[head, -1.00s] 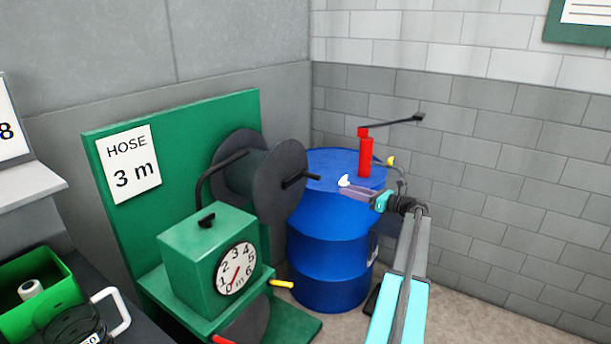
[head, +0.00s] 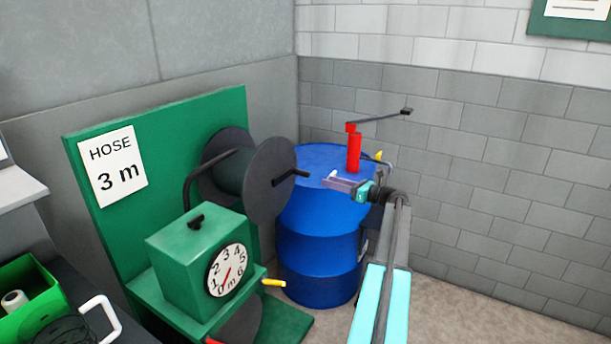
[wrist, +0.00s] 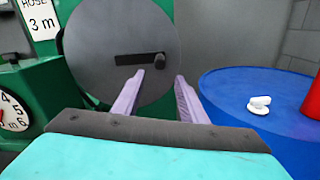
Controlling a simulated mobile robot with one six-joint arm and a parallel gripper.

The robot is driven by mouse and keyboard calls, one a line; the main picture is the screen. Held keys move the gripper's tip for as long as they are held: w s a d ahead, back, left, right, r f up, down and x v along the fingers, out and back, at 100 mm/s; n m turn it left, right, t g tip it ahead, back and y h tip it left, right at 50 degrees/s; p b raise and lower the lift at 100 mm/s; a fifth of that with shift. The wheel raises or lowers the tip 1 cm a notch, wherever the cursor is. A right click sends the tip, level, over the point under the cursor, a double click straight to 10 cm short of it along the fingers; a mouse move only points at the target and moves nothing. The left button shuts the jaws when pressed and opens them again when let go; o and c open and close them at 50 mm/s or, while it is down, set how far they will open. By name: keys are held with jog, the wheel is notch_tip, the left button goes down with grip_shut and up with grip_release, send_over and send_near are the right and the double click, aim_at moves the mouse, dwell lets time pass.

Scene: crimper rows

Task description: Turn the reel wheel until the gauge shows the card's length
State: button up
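The reel wheel (head: 268,195) is a dark grey disc on a green stand, with a black crank handle (head: 292,176) sticking out. It fills the upper middle of the wrist view (wrist: 95,55), with the crank's knob (wrist: 160,60) at its right. The round white gauge (head: 228,270) on the green box has a red needle pointing down toward the 0 end. The white card (head: 112,172) reads "HOSE 3 m". My gripper (head: 328,183) is open and empty, right of the handle and apart from it. In the wrist view the knob appears between the fingertips (wrist: 160,78), beyond them.
A blue barrel (head: 318,250) stands behind my gripper, with a red pump (head: 354,152) and a small white object (wrist: 259,104) on top. A yellow-tipped lever (head: 272,283) sticks out below the gauge. A green bin (head: 30,300) sits lower left.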

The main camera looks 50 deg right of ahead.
aim_at(309, 175)
jog(key=p+x, duration=0.3)
jog(key=x, duration=0.8)
jog(key=shift+w, duration=0.25)
grip_shut()
